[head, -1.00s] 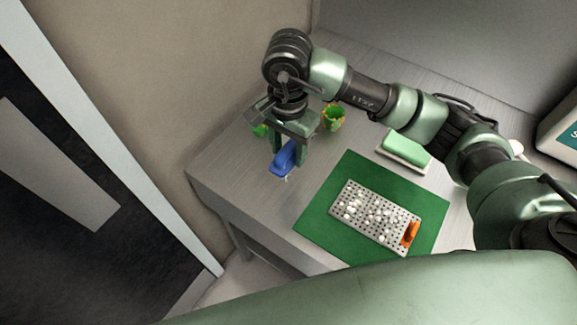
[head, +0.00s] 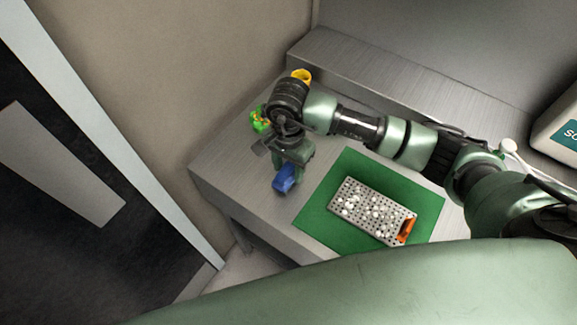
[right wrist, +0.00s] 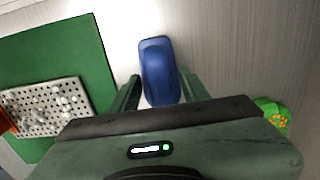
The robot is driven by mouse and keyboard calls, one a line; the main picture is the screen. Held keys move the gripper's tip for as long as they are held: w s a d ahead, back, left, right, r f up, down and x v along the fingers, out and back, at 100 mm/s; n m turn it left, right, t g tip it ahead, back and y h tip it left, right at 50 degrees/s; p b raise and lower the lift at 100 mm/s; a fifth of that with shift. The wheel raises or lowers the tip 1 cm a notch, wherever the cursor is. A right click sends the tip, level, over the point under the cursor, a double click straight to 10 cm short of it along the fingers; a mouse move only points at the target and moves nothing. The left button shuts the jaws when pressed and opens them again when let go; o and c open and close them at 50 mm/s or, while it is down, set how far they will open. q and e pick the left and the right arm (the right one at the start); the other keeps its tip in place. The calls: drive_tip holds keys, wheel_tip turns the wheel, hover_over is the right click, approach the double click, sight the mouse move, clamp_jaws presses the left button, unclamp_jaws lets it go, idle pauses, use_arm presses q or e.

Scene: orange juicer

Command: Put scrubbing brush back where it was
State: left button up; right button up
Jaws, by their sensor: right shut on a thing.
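The blue scrubbing brush (head: 284,178) is held in my right gripper (head: 287,166), over the left part of the grey counter near its front edge. In the right wrist view the brush (right wrist: 159,70) sits between the two fingers of the gripper (right wrist: 160,88), its blue body pointing away from the palm. The gripper points down at the counter. I cannot tell whether the brush touches the counter or hangs just above it. Its bristles are not clearly seen. My left gripper is not in view.
A green mat (head: 322,210) bears a perforated metal tray (head: 352,190) with white pieces and an orange part. A green item (head: 260,118) and a yellow cup (head: 301,77) stand behind my wrist. A white box (head: 558,120) is at far right. Bare counter lies left of the brush.

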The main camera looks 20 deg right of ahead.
sight(288, 166)
drive_tip(key=o, duration=1.3)
drive_tip(key=shift+f, duration=0.1)
drive_tip(key=shift+r, duration=0.4)
drive_tip(key=shift+r+b, duration=2)
drive_tip(key=shift+r, duration=3.8)
